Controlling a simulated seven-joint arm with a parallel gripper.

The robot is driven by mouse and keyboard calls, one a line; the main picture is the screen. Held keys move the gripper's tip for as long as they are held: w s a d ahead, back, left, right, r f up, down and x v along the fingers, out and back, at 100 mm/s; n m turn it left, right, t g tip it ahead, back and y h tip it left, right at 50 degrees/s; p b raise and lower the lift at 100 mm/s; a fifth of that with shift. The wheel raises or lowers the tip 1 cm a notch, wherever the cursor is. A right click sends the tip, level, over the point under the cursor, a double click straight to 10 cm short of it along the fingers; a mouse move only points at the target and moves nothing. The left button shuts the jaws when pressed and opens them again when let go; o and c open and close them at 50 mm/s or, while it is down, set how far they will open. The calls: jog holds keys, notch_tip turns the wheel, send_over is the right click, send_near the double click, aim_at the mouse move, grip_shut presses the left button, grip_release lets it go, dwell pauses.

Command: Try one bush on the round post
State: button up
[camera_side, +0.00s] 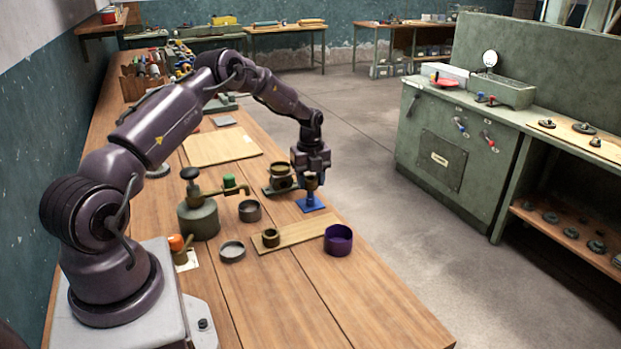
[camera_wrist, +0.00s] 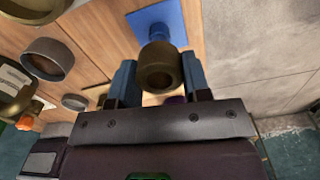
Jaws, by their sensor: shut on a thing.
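My gripper (camera_side: 311,175) points down over the front right part of the bench and is shut on a brown bush (camera_side: 311,184). In the wrist view, the bush (camera_wrist: 160,66) sits between the two blue fingers with its open bore facing the camera. The round post (camera_wrist: 158,33) is blue and stands on a blue square plate (camera_wrist: 175,20). In the side view the blue plate (camera_side: 311,204) lies below the bush. The wrist view shows the post just beyond the bush, partly covered by it. I cannot tell whether they touch. Another brown bush (camera_side: 270,237) stands on a wooden board (camera_side: 300,231).
A purple bowl (camera_side: 338,241) stands at the board's right end. Grey rings (camera_side: 250,210) and (camera_side: 232,251) lie left of it. An oil can (camera_side: 199,215) stands further left. A dark pot (camera_side: 281,177) on a green base is close left of my gripper. The bench front is clear.

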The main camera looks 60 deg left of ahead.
jog(key=shift+f, duration=1.25)
jog(key=o, duration=1.1)
